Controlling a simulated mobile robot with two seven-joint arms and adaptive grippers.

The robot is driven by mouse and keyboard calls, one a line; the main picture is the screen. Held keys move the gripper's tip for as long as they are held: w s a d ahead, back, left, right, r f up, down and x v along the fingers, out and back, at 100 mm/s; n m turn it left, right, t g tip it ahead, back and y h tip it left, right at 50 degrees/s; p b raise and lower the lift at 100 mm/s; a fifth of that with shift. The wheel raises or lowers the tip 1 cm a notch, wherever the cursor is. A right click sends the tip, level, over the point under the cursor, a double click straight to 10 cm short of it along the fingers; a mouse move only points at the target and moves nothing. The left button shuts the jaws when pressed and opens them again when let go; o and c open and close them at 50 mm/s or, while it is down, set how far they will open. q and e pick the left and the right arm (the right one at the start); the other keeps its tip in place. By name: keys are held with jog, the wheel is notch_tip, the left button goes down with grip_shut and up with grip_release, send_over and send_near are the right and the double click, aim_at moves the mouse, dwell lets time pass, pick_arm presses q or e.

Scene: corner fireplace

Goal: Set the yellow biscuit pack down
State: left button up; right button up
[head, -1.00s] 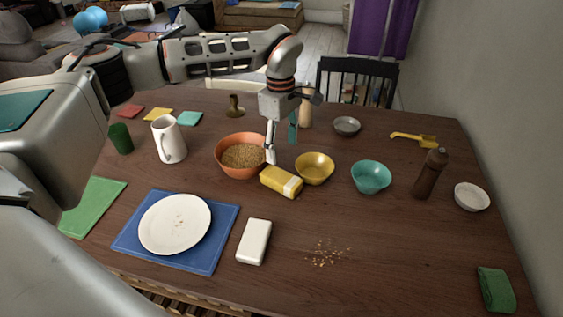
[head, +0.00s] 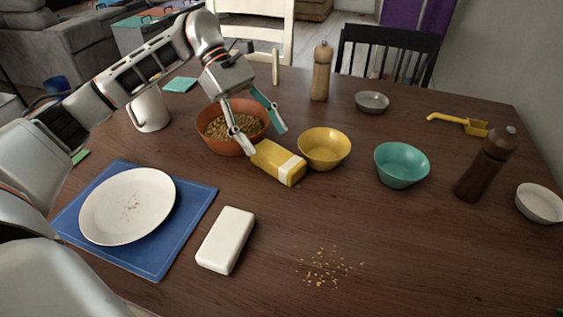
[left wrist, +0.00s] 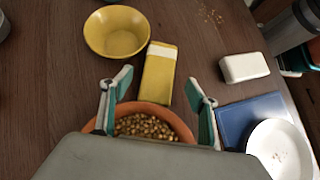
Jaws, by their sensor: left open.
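The yellow biscuit pack (head: 275,162) with a white band lies on the wooden table, between the orange bowl of grain and the yellow bowl. It also shows in the left wrist view (left wrist: 158,80), beyond the fingertips. My left gripper (head: 262,134) is open and empty, above the orange bowl and just behind the pack. In the left wrist view its fingers (left wrist: 160,90) are spread wide, with the pack's near end between and ahead of them. My right gripper is not in view.
The orange bowl (head: 206,134) sits under the left gripper. The yellow bowl (head: 325,150) is close to the pack's right. A white block (head: 227,240), a plate (head: 110,205) on a blue mat (head: 190,235), and crumbs (head: 328,267) lie nearer. A teal bowl (head: 400,168) stands further right.

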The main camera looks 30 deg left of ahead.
aim_at(273, 152)
pick_arm(q)
jog(key=x, duration=0.5)
jog(key=shift+f+b, duration=0.4)
jog(key=shift+f, duration=0.1)
jog(key=shift+d+f, duration=0.2)
jog(key=shift+f, duration=0.05)
jog(key=shift+d, duration=0.1)
jog(key=c, duration=1.4)
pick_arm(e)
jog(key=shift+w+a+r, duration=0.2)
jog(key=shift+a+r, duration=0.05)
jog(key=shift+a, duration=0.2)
pick_arm(q)
jog(key=shift+r, duration=0.1)
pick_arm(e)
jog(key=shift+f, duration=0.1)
